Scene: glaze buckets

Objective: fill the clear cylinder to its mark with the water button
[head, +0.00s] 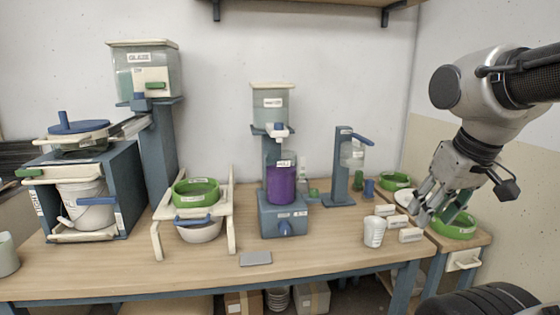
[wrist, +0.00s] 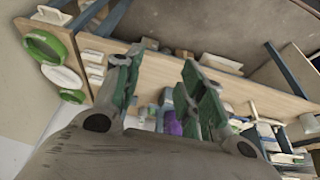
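A water-type dispenser stands at the middle of the table: a clear upper tank (head: 272,103) with a small label, a white and blue nozzle (head: 279,131), and a blue-grey base (head: 283,221) with a blue knob (head: 286,228). Under the nozzle stands a cylinder (head: 281,185) that looks purple; I cannot tell whether the colour is liquid inside it. Its mark is too small to read. Purple also shows between my fingers in the wrist view (wrist: 172,123). My gripper (head: 428,210) is open and empty, above the table's right end, well right of the cylinder.
A stand with a blue lever (head: 362,139) and clear vessel (head: 352,154) is right of the dispenser. The glaze tank (head: 147,70) is at left. The front middle of the table is mostly clear.

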